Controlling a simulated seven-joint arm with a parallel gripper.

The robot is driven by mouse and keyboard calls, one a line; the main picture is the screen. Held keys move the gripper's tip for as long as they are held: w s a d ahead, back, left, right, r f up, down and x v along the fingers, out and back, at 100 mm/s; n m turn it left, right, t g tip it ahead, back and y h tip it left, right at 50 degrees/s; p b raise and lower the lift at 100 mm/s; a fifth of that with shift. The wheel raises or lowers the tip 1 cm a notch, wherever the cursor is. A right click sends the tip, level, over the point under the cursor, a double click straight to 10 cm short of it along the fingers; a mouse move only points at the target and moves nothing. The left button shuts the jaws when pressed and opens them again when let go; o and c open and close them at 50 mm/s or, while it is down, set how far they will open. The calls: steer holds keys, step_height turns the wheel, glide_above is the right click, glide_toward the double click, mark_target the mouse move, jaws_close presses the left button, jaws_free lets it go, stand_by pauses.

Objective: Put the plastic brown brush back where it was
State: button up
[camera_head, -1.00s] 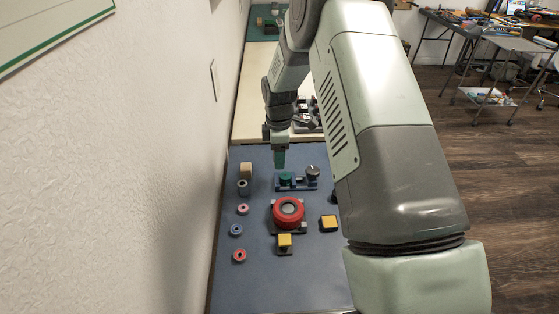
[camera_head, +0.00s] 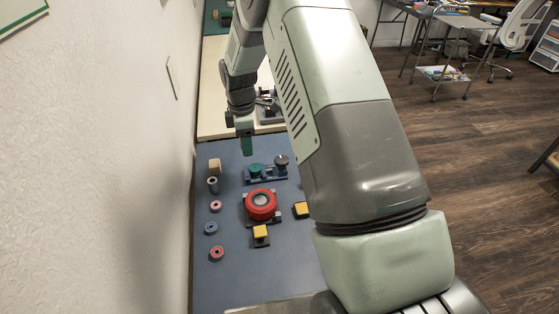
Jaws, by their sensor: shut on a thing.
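My gripper (camera_head: 244,126) points down above the far part of the blue mat (camera_head: 225,275), behind a blue fixture (camera_head: 266,174) with a green knob and a dark knob. It is shut on a small green piece (camera_head: 247,147) that hangs below it, apart from the fixture in the picture. I cannot make out a brown brush. A tan-brown block (camera_head: 214,165) stands at the mat's far left, but I cannot tell whether it is a brush. My arm hides the mat's right side.
A red round part (camera_head: 261,204) sits mid-mat, with yellow-topped blocks (camera_head: 261,232) (camera_head: 301,209) near it. A grey cylinder (camera_head: 213,184) and several small rings (camera_head: 211,228) line the left side. The wall (camera_head: 110,150) runs close along the left. The near mat is clear.

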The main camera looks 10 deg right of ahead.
steer(key=w+d+f, duration=0.1)
steer(key=d+f, duration=0.1)
steer(key=d, duration=2)
step_height(320, 180, down, 6)
steer(key=shift+d+r, duration=0.15)
steer(key=shift+r, duration=0.1)
steer(key=shift+f, duration=2.3)
steer(key=shift+f, duration=0.1)
steer(key=o, duration=1)
step_height(320, 180, up, 12)
steer(key=shift+r, duration=0.1)
